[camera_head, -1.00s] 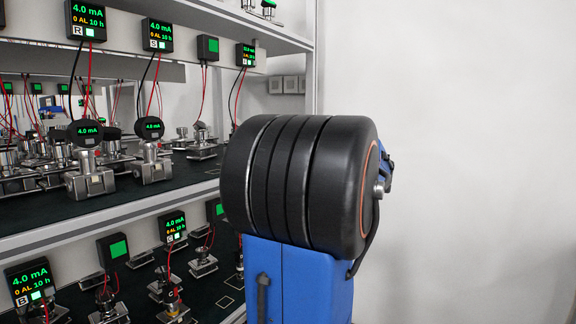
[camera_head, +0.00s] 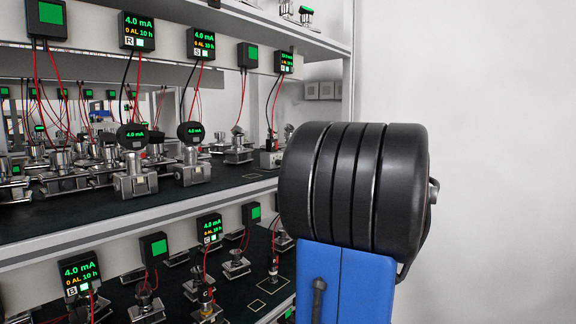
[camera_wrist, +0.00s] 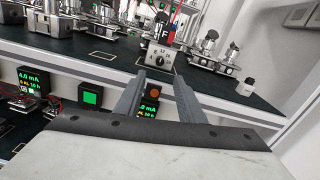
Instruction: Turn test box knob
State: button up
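The test box (camera_wrist: 152,62) is a small pale box on the dark shelf in the wrist view. Its face carries a printed number scale and a small dark knob (camera_wrist: 162,58). My gripper (camera_wrist: 160,78) is open and empty, its two grey fingers pointing toward the box from the near side. The fingertips appear short of the box, below the knob in the picture; I cannot tell the exact gap. In the head view my arm stands at the right and my gripper is hidden. A small pale box (camera_head: 270,159) beside my arm may be the test box.
Metal fixtures with transmitters (camera_head: 135,165) crowd the middle shelf (camera_head: 110,215). Lit green displays (camera_head: 80,272) hang along the shelf fronts with red and black wires. In the wrist view, a display and an orange button sit below the shelf edge, between the fingers. A bare wall stands at right.

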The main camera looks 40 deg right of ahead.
jog(key=w, duration=0.7)
jog(key=w+a, duration=0.1)
jog(key=w, duration=0.3)
jog(key=shift+w, duration=0.3)
grip_shut()
